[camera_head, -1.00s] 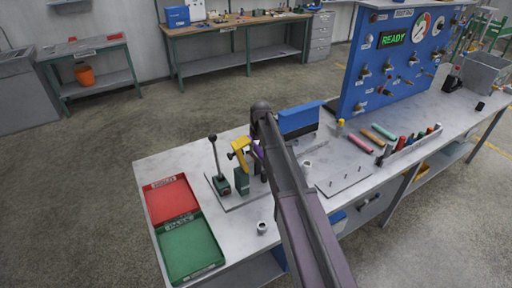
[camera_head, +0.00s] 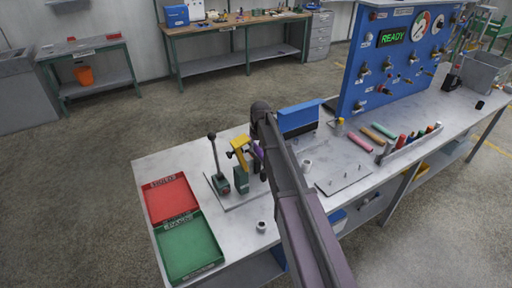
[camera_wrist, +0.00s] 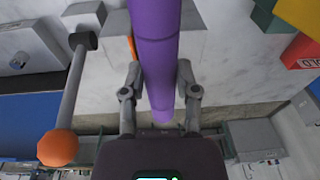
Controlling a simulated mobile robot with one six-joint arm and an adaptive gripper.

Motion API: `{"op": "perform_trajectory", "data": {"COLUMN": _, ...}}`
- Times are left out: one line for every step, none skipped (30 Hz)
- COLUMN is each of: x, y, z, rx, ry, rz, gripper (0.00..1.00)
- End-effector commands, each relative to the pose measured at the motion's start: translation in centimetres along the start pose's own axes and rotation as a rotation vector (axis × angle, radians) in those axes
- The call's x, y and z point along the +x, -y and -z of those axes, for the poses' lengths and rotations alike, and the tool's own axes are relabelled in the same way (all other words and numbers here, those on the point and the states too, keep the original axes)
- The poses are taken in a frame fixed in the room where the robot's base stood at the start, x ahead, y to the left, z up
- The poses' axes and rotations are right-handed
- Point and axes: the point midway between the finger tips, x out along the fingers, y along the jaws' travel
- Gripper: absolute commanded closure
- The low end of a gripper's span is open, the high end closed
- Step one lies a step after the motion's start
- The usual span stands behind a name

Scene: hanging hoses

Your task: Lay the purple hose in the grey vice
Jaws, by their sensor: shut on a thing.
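The purple hose (camera_wrist: 155,45) runs lengthwise between the fingers of my gripper (camera_wrist: 158,78) in the wrist view, and the gripper is shut on it. A small purple part also shows beside my arm in the head view (camera_head: 259,152). A grey block (camera_wrist: 112,50), which may be the grey vice, lies behind the hose in the wrist view. A grey lever with an orange knob (camera_wrist: 58,147) stands left of it. My arm hides much of this area in the head view, so I cannot tell whether the hose touches the vice.
A dark green fixture with a black-knobbed lever (camera_head: 220,178) and a yellow clamp (camera_head: 240,150) stand close to my arm. Red (camera_head: 170,198) and green (camera_head: 188,248) trays lie at the bench's left end. The blue READY panel (camera_head: 400,60) rises at the right.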

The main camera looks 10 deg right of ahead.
Motion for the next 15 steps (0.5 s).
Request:
{"op": "perform_trajectory", "data": {"x": 0.18, "y": -0.01, "z": -0.02, "rx": 0.000, "ry": 0.000, "rz": 0.000, "gripper": 1.00}}
{"op": "perform_trajectory", "data": {"x": 0.23, "y": -0.01, "z": -0.03, "rx": 0.000, "ry": 0.000, "rz": 0.000, "gripper": 1.00}}
{"op": "perform_trajectory", "data": {"x": 0.30, "y": -0.01, "z": -0.04, "rx": 0.000, "ry": 0.000, "rz": 0.000, "gripper": 1.00}}
{"op": "perform_trajectory", "data": {"x": 0.36, "y": -0.01, "z": -0.04, "rx": 0.000, "ry": 0.000, "rz": 0.000, "gripper": 1.00}}
{"op": "perform_trajectory", "data": {"x": 0.41, "y": -0.02, "z": -0.05, "rx": 0.000, "ry": 0.000, "rz": 0.000, "gripper": 1.00}}
{"op": "perform_trajectory", "data": {"x": 0.48, "y": -0.02, "z": -0.06, "rx": 0.000, "ry": 0.000, "rz": 0.000, "gripper": 1.00}}
{"op": "perform_trajectory", "data": {"x": 0.53, "y": -0.02, "z": -0.06, "rx": 0.000, "ry": 0.000, "rz": 0.000, "gripper": 1.00}}
{"op": "perform_trajectory", "data": {"x": 0.58, "y": -0.02, "z": -0.07, "rx": 0.000, "ry": 0.000, "rz": 0.000, "gripper": 1.00}}
{"op": "perform_trajectory", "data": {"x": 0.65, "y": -0.02, "z": -0.08, "rx": 0.000, "ry": 0.000, "rz": 0.000, "gripper": 1.00}}
{"op": "perform_trajectory", "data": {"x": 0.70, "y": -0.03, "z": -0.08, "rx": 0.000, "ry": 0.000, "rz": 0.000, "gripper": 1.00}}
{"op": "perform_trajectory", "data": {"x": 0.75, "y": -0.03, "z": -0.09, "rx": 0.000, "ry": 0.000, "rz": 0.000, "gripper": 1.00}}
{"op": "perform_trajectory", "data": {"x": 0.82, "y": -0.03, "z": -0.10, "rx": 0.000, "ry": 0.000, "rz": 0.000, "gripper": 1.00}}
{"op": "perform_trajectory", "data": {"x": 0.88, "y": -0.03, "z": -0.11, "rx": 0.000, "ry": 0.000, "rz": 0.000, "gripper": 1.00}}
{"op": "perform_trajectory", "data": {"x": 0.93, "y": -0.04, "z": -0.11, "rx": 0.000, "ry": 0.000, "rz": 0.000, "gripper": 1.00}}
{"op": "perform_trajectory", "data": {"x": 1.00, "y": -0.04, "z": -0.12, "rx": 0.000, "ry": 0.000, "rz": 0.000, "gripper": 1.00}}
